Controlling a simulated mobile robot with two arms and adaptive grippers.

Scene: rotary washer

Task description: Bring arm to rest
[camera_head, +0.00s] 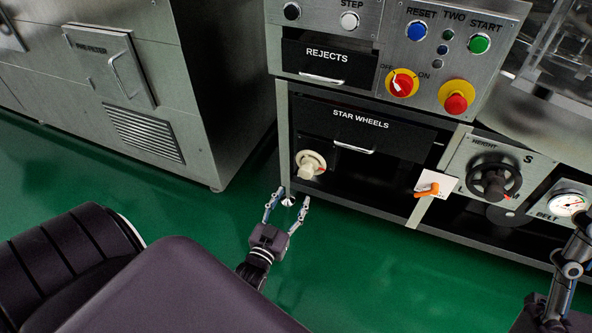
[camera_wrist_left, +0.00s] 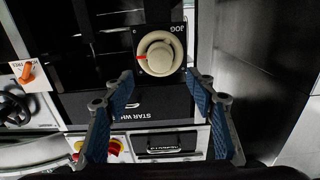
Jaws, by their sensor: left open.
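My left gripper (camera_head: 292,196) is in the lower middle of the head view, in front of the machine's lower left corner. Its two fingers are spread, with nothing between them. The left wrist view shows the same open fingers (camera_wrist_left: 160,90) with blue pads. Beyond them is a cream jog knob (camera_wrist_left: 158,53) with a red mark, on a dark plate labelled JOG. The knob also shows in the head view (camera_head: 309,165), just past the fingertips. The gripper looks apart from it. Part of my right gripper (camera_head: 570,268) shows at the lower right edge, cut off by the frame.
A grey cabinet (camera_head: 120,75) stands at left. Green floor (camera_head: 380,275) is clear between.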

